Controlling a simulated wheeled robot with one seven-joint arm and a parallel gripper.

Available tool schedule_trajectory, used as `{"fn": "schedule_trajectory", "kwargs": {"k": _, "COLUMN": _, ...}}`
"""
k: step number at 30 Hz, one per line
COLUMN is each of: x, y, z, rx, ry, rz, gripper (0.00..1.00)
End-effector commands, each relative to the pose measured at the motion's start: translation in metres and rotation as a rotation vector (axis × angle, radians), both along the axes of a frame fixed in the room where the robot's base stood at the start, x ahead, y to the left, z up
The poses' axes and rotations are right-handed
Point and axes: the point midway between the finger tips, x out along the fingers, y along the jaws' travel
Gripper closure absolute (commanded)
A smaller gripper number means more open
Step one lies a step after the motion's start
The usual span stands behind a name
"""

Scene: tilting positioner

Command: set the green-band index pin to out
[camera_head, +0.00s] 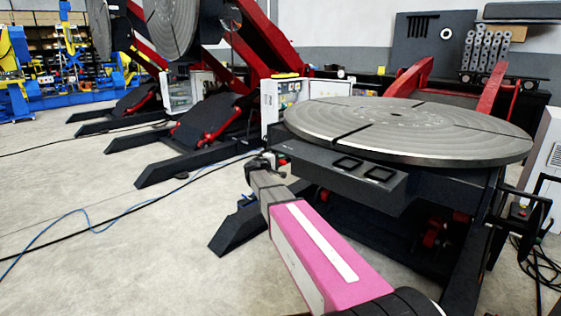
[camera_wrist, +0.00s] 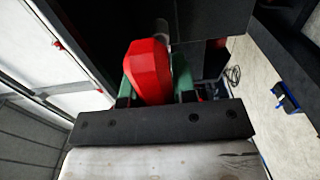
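In the wrist view a faceted red knob (camera_wrist: 149,72) shows just beyond the dark bar of my gripper (camera_wrist: 155,92). A short grey shaft (camera_wrist: 162,30) shows behind the knob. Green surfaces show on both sides of the knob. I cannot tell whether they are the pin's band or part of my fingers. The knob lies between the finger positions and hides much of them, so grip contact is unclear. In the head view my gripper (camera_head: 262,165) is at the left front edge of the tilting positioner, below its round table (camera_head: 420,128). The pin cannot be made out there.
A light control box (camera_head: 284,98) stands behind. Other positioners with red arms stand at the left back. Blue and black cables lie on the floor at the left, which is otherwise clear.

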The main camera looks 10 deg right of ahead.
Motion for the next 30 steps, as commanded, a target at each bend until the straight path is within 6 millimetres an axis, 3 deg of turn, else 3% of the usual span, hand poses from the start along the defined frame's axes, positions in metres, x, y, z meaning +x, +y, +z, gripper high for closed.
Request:
{"fn": "schedule_trajectory", "kwargs": {"k": 5, "x": -0.006, "y": 0.007, "z": 0.0, "rx": 0.001, "ry": 0.001, "rz": 0.0, "gripper": 1.0}}
{"fn": "schedule_trajectory", "kwargs": {"k": 12, "x": -0.025, "y": 0.032, "z": 0.0, "rx": 0.001, "ry": 0.001, "rz": -0.001, "gripper": 1.0}}
{"fn": "schedule_trajectory", "kwargs": {"k": 20, "x": -0.026, "y": 0.034, "z": -0.001, "rx": 0.002, "ry": 0.001, "rz": -0.002, "gripper": 1.0}}
{"fn": "schedule_trajectory", "kwargs": {"k": 21, "x": -0.026, "y": 0.034, "z": -0.001, "rx": 0.002, "ry": 0.001, "rz": -0.001, "gripper": 0.64}}
{"fn": "schedule_trajectory", "kwargs": {"k": 30, "x": -0.025, "y": 0.034, "z": 0.0, "rx": 0.001, "ry": 0.001, "rz": -0.001, "gripper": 0.64}}
